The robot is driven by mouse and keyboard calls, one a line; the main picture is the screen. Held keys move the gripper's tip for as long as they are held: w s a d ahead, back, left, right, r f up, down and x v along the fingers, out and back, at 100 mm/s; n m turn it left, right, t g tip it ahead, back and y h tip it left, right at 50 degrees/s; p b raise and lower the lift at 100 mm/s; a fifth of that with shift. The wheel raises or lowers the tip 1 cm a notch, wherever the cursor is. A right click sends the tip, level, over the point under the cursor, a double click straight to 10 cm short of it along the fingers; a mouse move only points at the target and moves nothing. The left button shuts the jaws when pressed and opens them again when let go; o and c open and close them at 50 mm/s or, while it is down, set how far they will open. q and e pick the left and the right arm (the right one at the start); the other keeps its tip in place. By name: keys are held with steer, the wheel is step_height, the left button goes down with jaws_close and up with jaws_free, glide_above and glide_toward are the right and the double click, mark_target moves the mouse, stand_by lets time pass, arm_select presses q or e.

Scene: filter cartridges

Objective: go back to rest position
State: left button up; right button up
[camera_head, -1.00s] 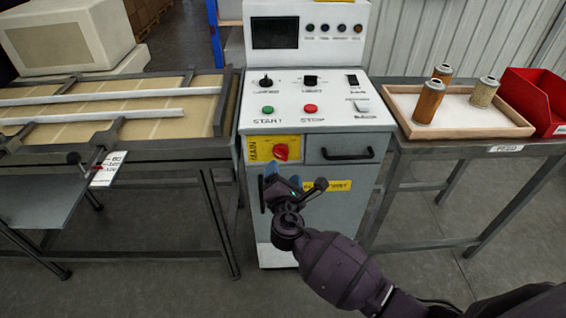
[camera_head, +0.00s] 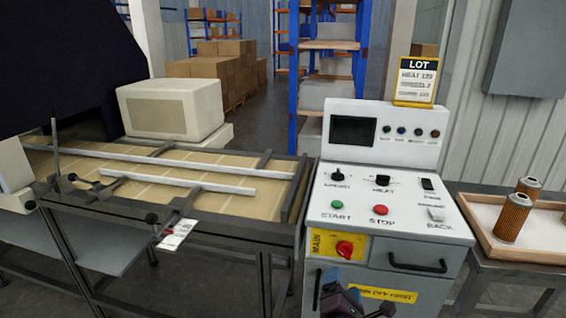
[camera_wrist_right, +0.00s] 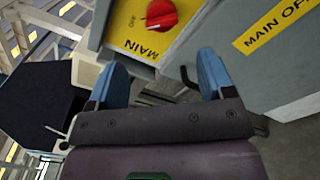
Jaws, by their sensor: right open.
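My right gripper (camera_head: 342,299) shows at the bottom edge of the head view, in front of the lower part of the control cabinet (camera_head: 385,236). In the right wrist view, the right gripper's (camera_wrist_right: 162,80) two blue fingers stand apart with nothing between them. The red main switch (camera_wrist_right: 161,14) on its yellow plate is beyond the fingers, at the top of that view, and apart from them. The switch also shows in the head view (camera_head: 345,249). My left gripper is not in view. Most of my right arm is out of the head view.
A bench with yellowish sheets and rails (camera_head: 230,171) stands to the left. A wooden tray (camera_head: 486,228) with filter cartridges (camera_head: 512,218) is at the right. A drawer handle (camera_head: 417,265) sticks out of the cabinet. Shelves and boxes stand behind.

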steer(key=s+d+f+m+g+y, duration=0.1)
steer(key=s+d+f+m+g, duration=0.1)
steer(key=s+m, duration=0.5)
steer(key=s+d+f+m+g+y, duration=0.2)
steer(key=s+d+f+m, duration=0.2)
steer(key=s, duration=0.7)
steer(key=s+d+f+m+g+y, duration=0.1)
steer(key=s+d+f+m, duration=0.3)
steer(key=s+m, duration=0.6)
step_height(320, 180, down, 2)
steer(key=shift+f+m+g+y, duration=0.1)
steer(key=shift+m+g+y, duration=0.2)
steer(key=shift+m+g, duration=0.35)
steer(key=shift+w+d, duration=0.1)
